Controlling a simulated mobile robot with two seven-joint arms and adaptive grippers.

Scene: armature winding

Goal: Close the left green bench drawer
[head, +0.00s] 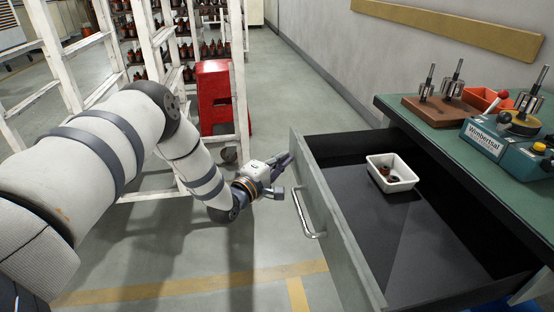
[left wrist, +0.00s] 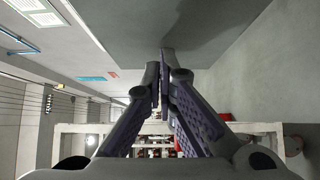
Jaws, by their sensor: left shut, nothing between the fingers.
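The bench drawer (head: 325,230) stands pulled out from the green-topped bench (head: 475,155) in the head view. Its grey-green front carries a metal bar handle (head: 304,215). My right gripper is not in view.
On the bench top stand a teal winding machine (head: 495,145), a brown wooden block with metal armatures (head: 438,108) and a red bin (head: 486,98). White shelving (head: 160,60) and a red stool (head: 214,95) stand behind my left arm. The floor before the drawer is clear.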

